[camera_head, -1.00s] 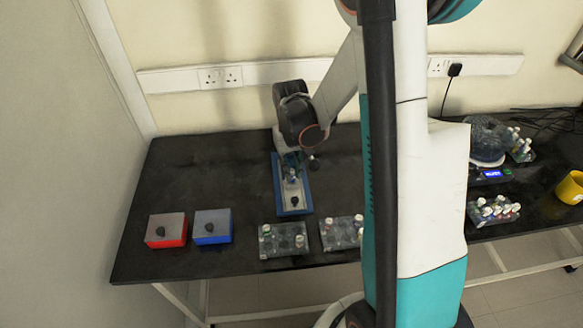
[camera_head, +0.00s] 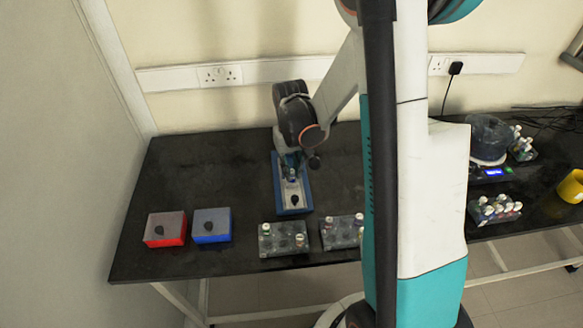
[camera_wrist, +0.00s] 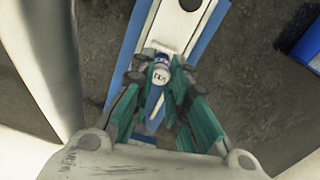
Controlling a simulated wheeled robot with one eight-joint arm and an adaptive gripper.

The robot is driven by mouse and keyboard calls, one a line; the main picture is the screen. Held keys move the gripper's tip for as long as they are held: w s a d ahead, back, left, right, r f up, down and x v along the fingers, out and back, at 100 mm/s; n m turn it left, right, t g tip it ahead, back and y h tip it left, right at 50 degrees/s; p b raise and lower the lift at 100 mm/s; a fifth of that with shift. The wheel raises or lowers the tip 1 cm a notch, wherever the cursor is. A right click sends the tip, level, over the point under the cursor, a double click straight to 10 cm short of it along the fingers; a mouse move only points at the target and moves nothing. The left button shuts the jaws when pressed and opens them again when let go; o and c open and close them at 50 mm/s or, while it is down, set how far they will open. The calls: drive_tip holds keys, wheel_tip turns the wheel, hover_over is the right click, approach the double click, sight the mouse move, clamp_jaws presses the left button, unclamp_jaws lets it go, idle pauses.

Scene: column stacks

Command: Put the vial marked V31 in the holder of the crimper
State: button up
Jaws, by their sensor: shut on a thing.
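The crimper (camera_head: 293,207) is a long blue base with a pale top plate and a black knob, lying lengthwise on the dark bench. In the wrist view its pale plate (camera_wrist: 174,30) runs beneath my fingers. My gripper (camera_wrist: 162,80) is shut on a small vial (camera_wrist: 160,76) with a white label and a blue band. The label's marking looks like V31 but is small and turned. The vial is over the far part of the crimper. The holder is hidden under the vial and fingers, so I cannot tell whether the vial is seated in it.
A red box (camera_head: 165,230) and a blue box (camera_head: 211,226) stand at left. Vial racks (camera_head: 284,240) (camera_head: 342,233) lie in front of the crimper. More vials (camera_head: 494,210), a device with a lit display (camera_head: 490,174) and a yellow mug (camera_head: 572,187) are at right.

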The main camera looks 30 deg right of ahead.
drive_tip(key=shift+f+b, duration=0.5)
drive_tip(key=shift+b, duration=0.05)
idle(0.4)
drive_tip(key=o, duration=1.2)
drive_tip(key=shift+c, duration=0.2)
drive_tip(key=shift+r, duration=0.15)
drive_tip(key=shift+r+p, duration=1.25)
drive_tip(key=shift+r, duration=0.3)
drive_tip(key=shift+r+p, duration=0.85)
drive_tip(key=shift+r, duration=0.5)
drive_tip(key=shift+c, duration=1)
